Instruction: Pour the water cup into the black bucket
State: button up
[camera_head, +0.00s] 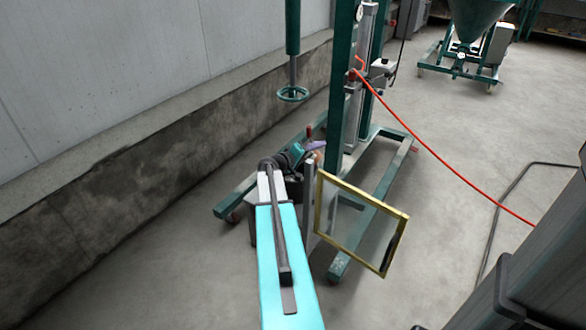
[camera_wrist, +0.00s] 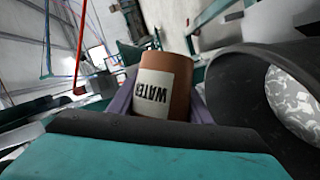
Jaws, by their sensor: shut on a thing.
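My gripper (camera_wrist: 162,100) is shut on a brown cup (camera_wrist: 179,71) with a white label, held between purple fingers. The label lettering, partly cut off as "WATE", reads upside down in the wrist view. The cup's opening and contents are hidden. A large black round-walled thing, apparently the black bucket (camera_wrist: 236,82), is close at the right, with speckled grey-white matter visible inside its rim. In the head view my gripper (camera_head: 315,150) is small and partly hidden by my arm and the green post, beside the wheeled stand.
A green wheeled frame (camera_head: 375,190) with an upright post stands around the gripper area. A yellow-edged panel (camera_head: 362,222) is right of my arm. A concrete wall (camera_head: 120,180) runs along the left.

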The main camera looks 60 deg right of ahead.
jog(key=shift+r, duration=0.95)
jog(key=shift+r, duration=0.2)
jog(key=s+r+m+t+y+b, duration=0.1)
jog(key=s+r+m+t+b, duration=0.1)
jog(key=s+r+m+t, duration=0.3)
jog(key=shift+d+r+m+y+b, duration=0.3)
jog(key=shift+r+m, duration=1.5)
jog(key=shift+r, duration=2)
jog(key=shift+s, duration=0.15)
jog(key=shift+r, duration=0.15)
